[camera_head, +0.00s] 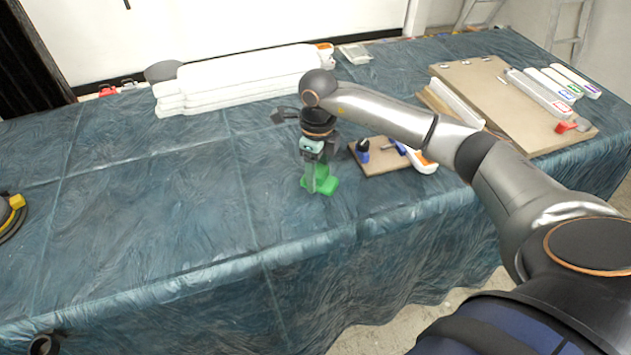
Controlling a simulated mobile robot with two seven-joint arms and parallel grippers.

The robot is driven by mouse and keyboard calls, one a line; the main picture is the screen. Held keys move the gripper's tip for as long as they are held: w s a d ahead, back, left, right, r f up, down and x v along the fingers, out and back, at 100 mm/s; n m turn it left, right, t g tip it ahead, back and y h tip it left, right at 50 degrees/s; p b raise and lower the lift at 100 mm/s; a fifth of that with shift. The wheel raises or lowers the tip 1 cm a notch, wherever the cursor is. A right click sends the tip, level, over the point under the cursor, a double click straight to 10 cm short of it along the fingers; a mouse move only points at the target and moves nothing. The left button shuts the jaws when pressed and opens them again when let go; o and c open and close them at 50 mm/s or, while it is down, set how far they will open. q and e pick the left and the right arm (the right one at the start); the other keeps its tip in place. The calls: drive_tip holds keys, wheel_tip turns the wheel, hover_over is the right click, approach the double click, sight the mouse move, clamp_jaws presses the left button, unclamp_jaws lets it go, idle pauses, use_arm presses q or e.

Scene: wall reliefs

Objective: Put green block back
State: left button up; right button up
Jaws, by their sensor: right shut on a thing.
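A green block (328,186) is on or just above the blue-green covered table (150,205), near its middle. My right gripper (317,180) points down over the block and is shut on it, with its fingers hiding part of the block. I cannot tell whether the block touches the table. At the lower left corner a small dark part (43,345) shows, which may be the tip of my left arm; its jaws cannot be made out.
A small brown board (378,166) with blue-handled tools lies just right of the block. White stacked panels (240,80) lie behind. A large tan board (500,95) with white bars is at the right. A yellow-black tool (14,212) is at the left edge. The left-middle table is clear.

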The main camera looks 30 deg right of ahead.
drive_tip(key=shift+w+f, duration=0.2)
drive_tip(key=shift+f, duration=0.05)
drive_tip(key=shift+w+f, duration=0.1)
drive_tip(key=shift+f, duration=1.5)
drive_tip(key=shift+f, duration=0.15)
drive_tip(key=o, duration=1.2)
wheel_tip(320, 180, up, 12)
drive_tip(key=shift+r, duration=0.2)
